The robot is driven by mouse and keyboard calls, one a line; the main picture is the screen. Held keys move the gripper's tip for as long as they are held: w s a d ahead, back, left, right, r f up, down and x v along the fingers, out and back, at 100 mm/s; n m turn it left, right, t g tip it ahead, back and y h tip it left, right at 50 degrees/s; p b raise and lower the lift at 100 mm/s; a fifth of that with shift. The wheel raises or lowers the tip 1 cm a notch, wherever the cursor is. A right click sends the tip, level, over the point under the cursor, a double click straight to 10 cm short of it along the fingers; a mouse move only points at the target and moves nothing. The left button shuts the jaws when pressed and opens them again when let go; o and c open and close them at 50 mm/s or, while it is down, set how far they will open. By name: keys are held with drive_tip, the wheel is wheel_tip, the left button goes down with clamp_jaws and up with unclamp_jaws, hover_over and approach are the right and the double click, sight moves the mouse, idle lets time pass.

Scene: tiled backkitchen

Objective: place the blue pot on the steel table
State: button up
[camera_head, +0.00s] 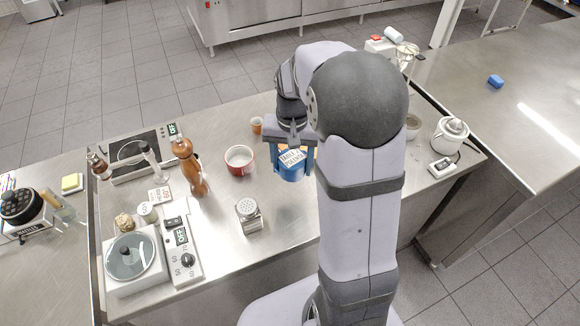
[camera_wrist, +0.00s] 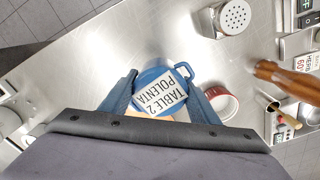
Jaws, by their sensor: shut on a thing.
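The blue pot (camera_head: 291,176) carries a white label reading TABLE 2 POLENTA. My gripper (camera_head: 291,158) is shut on it, with one finger on each side. In the wrist view the pot (camera_wrist: 148,76) sits between the two fingers of my gripper (camera_wrist: 163,84), and a blue loop handle shows at its far side. The pot is over the middle of the steel table (camera_head: 225,205); I cannot tell whether its base touches the top. My arm hides part of the table to the right of the pot.
A red-and-white bowl (camera_head: 239,161) stands just left of the pot. A white cooker (camera_head: 449,136) is at right. Another steel counter (camera_head: 500,110) holds a blue block (camera_head: 495,81).

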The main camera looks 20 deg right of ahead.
sight(286, 152)
drive_tip(key=shift+w+n, duration=0.1)
drive_tip(key=shift+n, duration=0.5)
drive_tip(key=shift+w+d+r+n, duration=0.2)
drive_tip(key=shift+w+n, duration=0.25)
drive_tip(key=shift+n, duration=0.25)
drive_tip(key=shift+w+a+f+n, duration=0.15)
drive_tip(key=shift+w+a+n, duration=0.35)
drive_tip(key=shift+w+a+f+n, duration=0.15)
drive_tip(key=shift+w+a+n, duration=0.35)
drive_tip(key=a+f+n, duration=0.1)
drive_tip(key=a+f, duration=0.1)
drive_tip(key=a, duration=0.4)
drive_tip(key=shift+w+a+f+n, duration=0.15)
drive_tip(key=shift+a+n, duration=0.05)
drive_tip(key=shift+n, duration=0.2)
drive_tip(key=d+r+m+b, duration=0.1)
drive_tip(key=d+m, duration=0.1)
drive_tip(key=m, duration=0.1)
drive_tip(key=d+r+m+b, duration=0.1)
drive_tip(key=d+m, duration=0.2)
drive_tip(key=d+m+b, duration=0.1)
drive_tip(key=d+m, duration=0.2)
drive_tip(key=shift+w+r, duration=0.3)
drive_tip(key=shift+r, duration=0.1)
drive_tip(key=shift+f+p, duration=1.1)
drive_tip(key=shift+f, duration=3.9)
